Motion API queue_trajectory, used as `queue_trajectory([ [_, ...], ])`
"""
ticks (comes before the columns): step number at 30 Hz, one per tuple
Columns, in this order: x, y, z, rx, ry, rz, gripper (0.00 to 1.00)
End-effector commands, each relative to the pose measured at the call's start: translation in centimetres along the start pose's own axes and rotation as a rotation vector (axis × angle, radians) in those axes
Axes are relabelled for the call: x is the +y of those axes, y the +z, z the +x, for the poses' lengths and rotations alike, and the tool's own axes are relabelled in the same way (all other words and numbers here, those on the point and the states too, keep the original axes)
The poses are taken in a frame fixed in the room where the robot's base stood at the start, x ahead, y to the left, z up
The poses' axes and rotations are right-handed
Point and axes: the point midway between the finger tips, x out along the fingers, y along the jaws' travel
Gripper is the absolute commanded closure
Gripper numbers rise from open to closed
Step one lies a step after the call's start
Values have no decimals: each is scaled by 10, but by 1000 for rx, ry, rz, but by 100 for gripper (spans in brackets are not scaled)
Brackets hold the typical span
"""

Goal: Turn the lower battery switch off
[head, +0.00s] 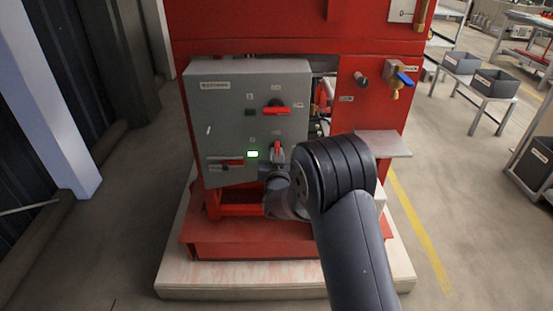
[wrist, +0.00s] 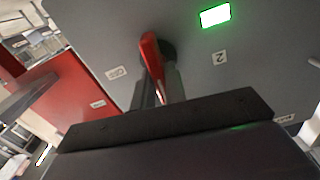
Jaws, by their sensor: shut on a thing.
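The lower battery switch has a red handle (head: 277,147) on the grey control box (head: 228,120). In the head view the handle stands roughly upright. In the wrist view the red handle (wrist: 152,56) runs down between the fingers of my gripper (wrist: 160,88), which is shut on it. A small label (wrist: 117,72) sits to its left and a label with a 2 (wrist: 219,57) to its right. My arm hides most of my gripper in the head view.
The upper switch (head: 276,109) has a red handle lying level above. A green lamp (head: 252,154) glows left of the lower switch. A small grey shelf (head: 384,144) and a blue-handled valve (head: 404,79) are to the right. Open floor lies left.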

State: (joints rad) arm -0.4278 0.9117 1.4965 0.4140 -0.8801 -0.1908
Motion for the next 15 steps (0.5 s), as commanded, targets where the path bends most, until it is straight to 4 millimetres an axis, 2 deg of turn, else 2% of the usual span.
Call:
queue_trajectory([
  [1,1,5,0,3,0,29,100],
  [15,4,8,0,6,-2,440,100],
])
